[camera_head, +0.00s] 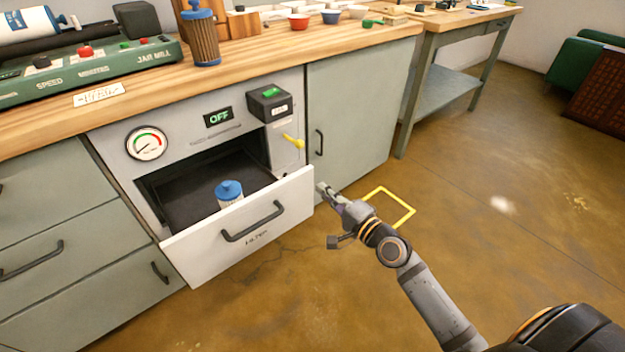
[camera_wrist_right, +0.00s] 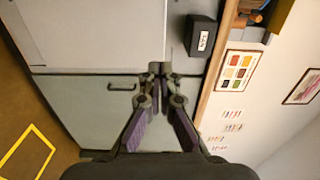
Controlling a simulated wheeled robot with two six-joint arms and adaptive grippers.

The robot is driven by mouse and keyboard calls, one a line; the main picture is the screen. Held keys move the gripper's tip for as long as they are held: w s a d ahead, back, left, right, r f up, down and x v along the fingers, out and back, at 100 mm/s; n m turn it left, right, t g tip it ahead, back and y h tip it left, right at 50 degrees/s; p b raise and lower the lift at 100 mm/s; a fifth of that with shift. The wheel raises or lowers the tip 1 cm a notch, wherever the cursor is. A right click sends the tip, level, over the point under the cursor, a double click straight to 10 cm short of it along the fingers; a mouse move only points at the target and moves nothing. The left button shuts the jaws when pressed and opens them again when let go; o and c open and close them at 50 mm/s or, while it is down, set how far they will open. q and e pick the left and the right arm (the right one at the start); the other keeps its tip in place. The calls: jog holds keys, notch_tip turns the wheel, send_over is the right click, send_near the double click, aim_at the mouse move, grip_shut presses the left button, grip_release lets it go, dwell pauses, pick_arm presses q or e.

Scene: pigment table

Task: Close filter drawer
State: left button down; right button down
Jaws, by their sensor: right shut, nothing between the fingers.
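The filter drawer (camera_head: 245,238) is pulled out from the grey unit under the worktop, with a white front and a dark bar handle (camera_head: 252,222). A blue-capped filter (camera_head: 229,192) stands inside it, its lower part hidden by the drawer front. My right gripper (camera_head: 321,187) is shut and empty, just to the right of the drawer front's right end in the picture. I cannot tell whether it touches the drawer. In the right wrist view the shut fingertips (camera_wrist_right: 160,68) show in front of the green cabinet. My left gripper is out of view.
A black box with a green switch (camera_head: 270,103), a yellow lever (camera_head: 293,141) and a pressure gauge (camera_head: 146,144) are on the unit. A green cabinet door (camera_head: 360,105) stands to the right. Open floor (camera_head: 480,230) with a yellow square outline (camera_head: 408,213) lies right of the drawer.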

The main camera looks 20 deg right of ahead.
aim_at(305, 174)
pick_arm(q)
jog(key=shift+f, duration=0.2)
pick_arm(e)
jog(key=shift+x, duration=2.7)
jog(key=shift+w, duration=0.1)
